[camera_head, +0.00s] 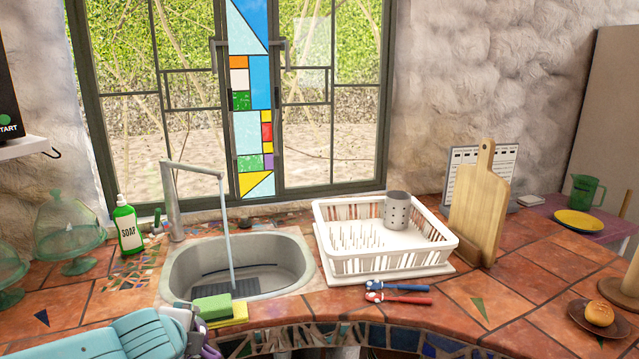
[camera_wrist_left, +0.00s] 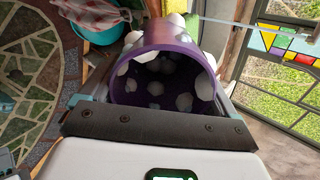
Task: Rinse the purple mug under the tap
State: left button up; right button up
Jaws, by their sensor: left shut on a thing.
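The purple mug with white dots (camera_wrist_left: 165,75) fills the middle of the left wrist view, its open mouth toward the camera. My left gripper (camera_head: 190,328) is shut on it, at the bottom left of the head view, in front of the sink's near edge. Only a small purple part of the mug (camera_head: 211,351) shows there; the rest is hidden or out of frame. The tap (camera_head: 172,203) is running, and a thin water stream (camera_head: 228,250) falls into the sink (camera_head: 185,270). The mug is apart from the stream. My right gripper is not in view.
A green sponge (camera_head: 212,307) and yellow cloth (camera_head: 238,312) lie at the sink's front edge, beside my left gripper. A soap bottle (camera_head: 128,228) stands left of the tap. A white dish rack (camera_head: 375,266) stands right of the sink, with red and blue tools (camera_head: 400,299) in front.

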pick_arm(q)
jog(key=s+d+f+m+h, duration=0.1)
jog(key=s+d+f+m, duration=0.1)
jog(key=s+d+f, duration=0.2)
notch_tip(320, 180, down, 2)
jog(key=shift+s+d+f+h, duration=0.15)
jog(key=shift+s+h, duration=0.15)
jog(key=shift+s, duration=0.8)
jog(key=shift+t, duration=0.3)
